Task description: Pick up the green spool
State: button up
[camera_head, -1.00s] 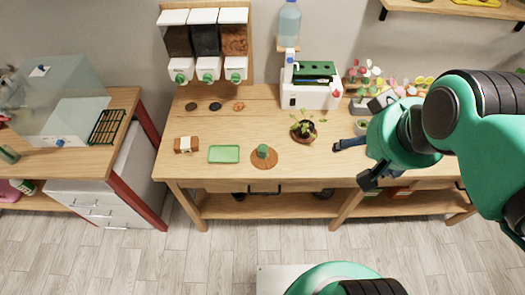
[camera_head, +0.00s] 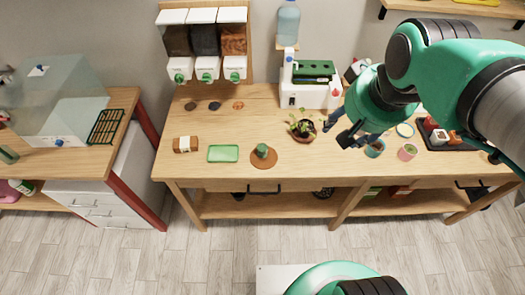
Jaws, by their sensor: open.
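The green spool (camera_head: 262,151) stands upright on a round brown mat (camera_head: 265,161) near the front edge of the wooden table, left of the potted plant. My gripper (camera_head: 335,134) is in the air over the right half of the table, to the right of the spool and clear of it. Its dark fingers are spread apart with nothing between them. The spool is fully in view.
A green tray (camera_head: 223,153) and a brown block with a white band (camera_head: 185,144) lie left of the spool. A potted plant (camera_head: 302,129) stands between the spool and my gripper. Small pots (camera_head: 374,147) stand at right.

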jog(key=w+a+f+g, duration=0.1)
jog(key=w+a+f, duration=0.35)
jog(key=w, duration=0.45)
jog(key=g+b, duration=0.1)
jog(key=g, duration=0.3)
send_over(262, 148)
notch_tip(262, 148, down, 22)
jog(key=shift+f+b, duration=0.85)
jog(key=shift+f, duration=3.4)
jog(key=shift+w+d+f+b, duration=0.1)
jog(key=shift+f+b, duration=0.65)
jog(key=shift+f, duration=1.85)
